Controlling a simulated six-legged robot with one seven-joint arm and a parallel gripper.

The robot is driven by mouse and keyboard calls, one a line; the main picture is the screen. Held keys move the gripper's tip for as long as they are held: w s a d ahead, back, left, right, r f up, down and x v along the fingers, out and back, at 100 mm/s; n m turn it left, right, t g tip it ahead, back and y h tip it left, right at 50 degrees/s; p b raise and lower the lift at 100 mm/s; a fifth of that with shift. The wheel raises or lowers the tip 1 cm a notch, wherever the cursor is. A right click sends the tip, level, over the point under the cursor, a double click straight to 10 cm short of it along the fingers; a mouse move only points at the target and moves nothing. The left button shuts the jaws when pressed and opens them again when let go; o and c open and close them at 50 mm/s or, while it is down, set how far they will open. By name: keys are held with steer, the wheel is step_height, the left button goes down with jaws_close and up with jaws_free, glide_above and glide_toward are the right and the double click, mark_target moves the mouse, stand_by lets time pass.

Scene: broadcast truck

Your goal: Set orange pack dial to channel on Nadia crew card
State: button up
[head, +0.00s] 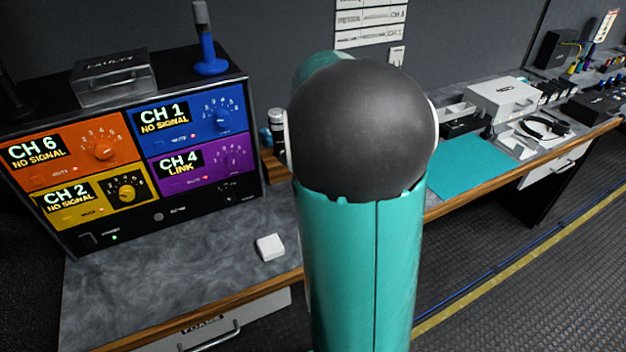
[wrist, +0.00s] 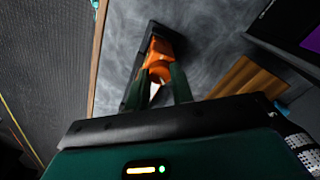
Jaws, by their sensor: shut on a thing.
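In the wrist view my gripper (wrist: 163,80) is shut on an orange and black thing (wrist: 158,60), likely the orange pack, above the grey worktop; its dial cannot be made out. The head view hides my gripper and this thing behind my arm. The base station's orange panel (head: 75,150) reads CH 6, NO SIGNAL, with a knob (head: 104,149).
The base station (head: 160,208) also has blue CH 1, yellow CH 2 and purple CH 4 panels; purple reads LINK. A small white block (head: 270,247) lies on the worktop (head: 180,270). A teal mat (head: 470,168) and white trays (head: 503,97) lie right of my arm.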

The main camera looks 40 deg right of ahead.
steer(key=m, duration=0.4)
steer(key=shift+m, duration=0.3)
steer(key=m, duration=0.4)
steer(key=shift+m, duration=0.4)
steer(key=o, duration=1)
step_height(320, 180, up, 14)
steer(key=shift+f, duration=0.1)
